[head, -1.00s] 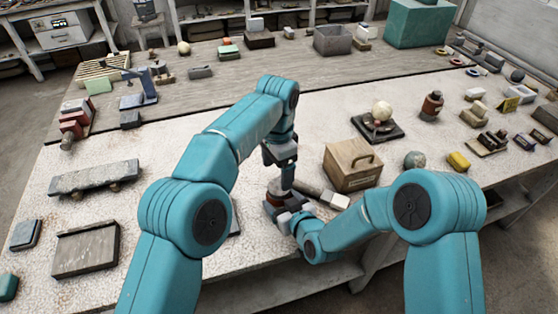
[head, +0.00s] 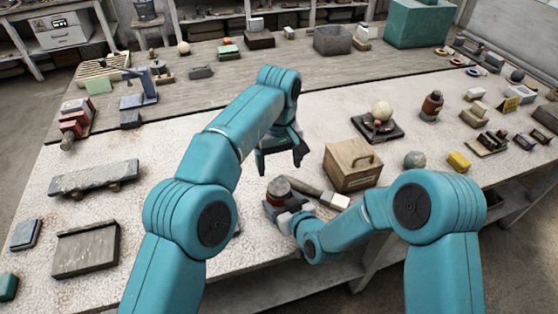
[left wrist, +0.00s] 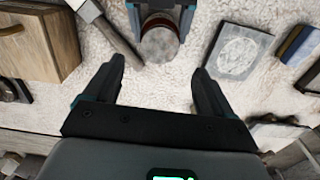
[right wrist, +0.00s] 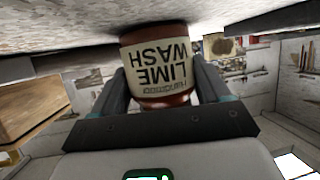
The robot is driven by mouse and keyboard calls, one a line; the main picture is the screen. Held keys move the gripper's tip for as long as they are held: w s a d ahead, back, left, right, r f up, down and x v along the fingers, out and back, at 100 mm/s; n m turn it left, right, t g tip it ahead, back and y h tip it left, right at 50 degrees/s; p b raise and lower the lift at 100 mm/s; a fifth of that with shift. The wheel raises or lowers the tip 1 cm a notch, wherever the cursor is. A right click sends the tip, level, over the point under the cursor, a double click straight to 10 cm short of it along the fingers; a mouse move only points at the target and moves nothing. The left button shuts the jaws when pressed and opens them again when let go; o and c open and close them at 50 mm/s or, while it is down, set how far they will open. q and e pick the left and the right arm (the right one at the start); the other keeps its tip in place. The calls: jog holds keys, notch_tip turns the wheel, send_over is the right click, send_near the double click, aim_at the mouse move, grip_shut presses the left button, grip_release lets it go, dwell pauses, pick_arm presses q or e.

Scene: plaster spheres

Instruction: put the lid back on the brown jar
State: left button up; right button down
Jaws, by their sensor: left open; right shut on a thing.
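A brown jar (head: 279,190) stands upright near the table's front edge. In the right wrist view the jar (right wrist: 157,65) shows a "LIME WASH" label, upside down. My right gripper (head: 284,210) is shut around the jar's body. In the left wrist view a round greyish disc, apparently the lid (left wrist: 159,44), covers the jar's top. I cannot tell how snugly it sits. My left gripper (head: 281,165) is open and empty above the jar, clear of it; its spread fingers also show in the left wrist view (left wrist: 158,70).
A wooden box with a handle (head: 352,165) stands right of the jar, with a grey rod (head: 302,186) and a white block (head: 334,200) between. Another red-brown jar (head: 432,106) stands farther back. A flat tile (left wrist: 238,50) lies near.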

aim_at(279, 187)
pick_arm(q)
jog(key=shift+f, duration=0.1)
notch_tip(279, 187, down, 8)
jog(key=shift+r, duration=0.1)
dwell(0.3)
jog(key=c, duration=1.1)
jog(key=m, duration=1.1)
jog(key=o, duration=1.2)
jog(key=shift+r, duration=2.25)
